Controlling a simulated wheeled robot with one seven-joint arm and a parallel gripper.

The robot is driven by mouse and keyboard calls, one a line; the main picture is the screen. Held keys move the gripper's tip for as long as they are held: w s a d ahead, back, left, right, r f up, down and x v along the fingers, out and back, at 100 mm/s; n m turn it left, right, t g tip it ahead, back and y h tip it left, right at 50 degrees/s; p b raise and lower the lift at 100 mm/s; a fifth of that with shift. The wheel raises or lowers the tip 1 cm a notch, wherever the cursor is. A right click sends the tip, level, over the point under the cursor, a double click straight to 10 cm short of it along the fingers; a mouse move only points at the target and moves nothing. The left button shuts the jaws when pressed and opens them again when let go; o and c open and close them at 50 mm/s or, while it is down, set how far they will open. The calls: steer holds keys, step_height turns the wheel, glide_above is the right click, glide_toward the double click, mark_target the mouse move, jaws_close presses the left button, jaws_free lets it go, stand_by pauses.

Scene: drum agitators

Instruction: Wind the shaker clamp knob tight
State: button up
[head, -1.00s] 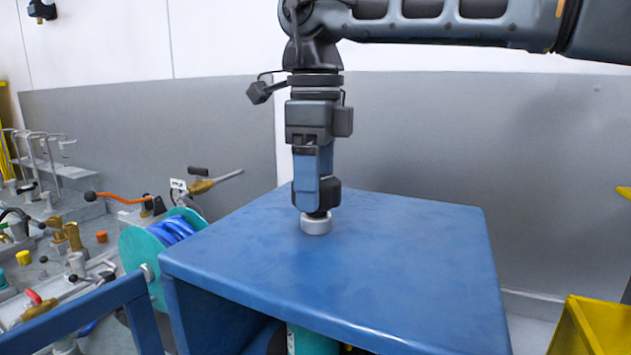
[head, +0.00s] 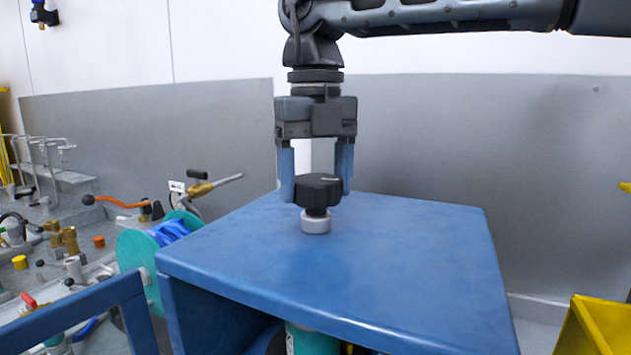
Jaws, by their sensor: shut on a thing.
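The shaker clamp knob (head: 318,189) is a black, lobed knob with a pale mark on top. It stands upright on a short black neck above a light grey collar (head: 316,221) on the blue machine top (head: 400,245). My gripper (head: 317,180) points straight down over it, with one blue finger on the left of the knob and one on the right. The gripper is shut on the knob. The far side of the knob is hidden.
A teal reel with blue hose (head: 140,250) stands left of the machine. A bench with several valves and fittings (head: 60,250) is further left. A yellow bin (head: 600,325) is at the lower right. The blue top around the knob is clear.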

mark_target(316, 178)
steer(key=m+b, duration=0.1)
steer(key=m, duration=0.5)
steer(key=shift+r, duration=0.1)
stand_by(0.5)
steer(key=shift+w, duration=0.1)
steer(key=o, duration=1)
steer(key=shift+r+b, duration=0.55)
steer(key=shift+r, duration=3.3)
